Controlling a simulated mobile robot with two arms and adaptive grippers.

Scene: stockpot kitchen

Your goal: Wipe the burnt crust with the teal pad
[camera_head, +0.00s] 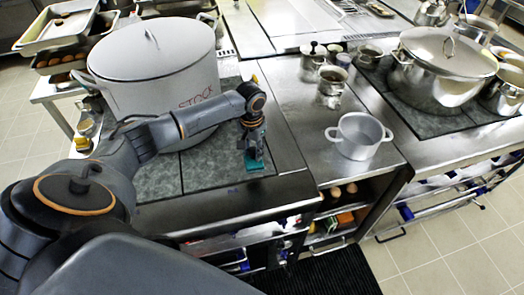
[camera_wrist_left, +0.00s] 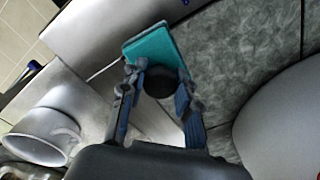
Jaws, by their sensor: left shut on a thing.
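My left gripper (camera_head: 254,150) points down over the front right part of the dark stone cooktop (camera_head: 207,166). It is shut on the teal pad (camera_head: 256,167), which is at or just above the cooktop's right edge; I cannot tell whether it touches. In the left wrist view the gripper (camera_wrist_left: 157,92) holds the pad (camera_wrist_left: 155,46) by a dark round knob (camera_wrist_left: 160,81) between its fingers. I cannot make out the burnt crust; a small dark spot (camera_wrist_left: 185,2) at the top of the left wrist view is unclear. My right gripper is not in view.
A large white stockpot (camera_head: 150,70) stands on the cooktop behind my left arm. An open two-handled pot (camera_head: 359,136) stands on the steel counter (camera_head: 290,105) to the right. A lidded steel pot (camera_head: 443,68) sits on the right cooktop. Free counter lies between pad and open pot.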

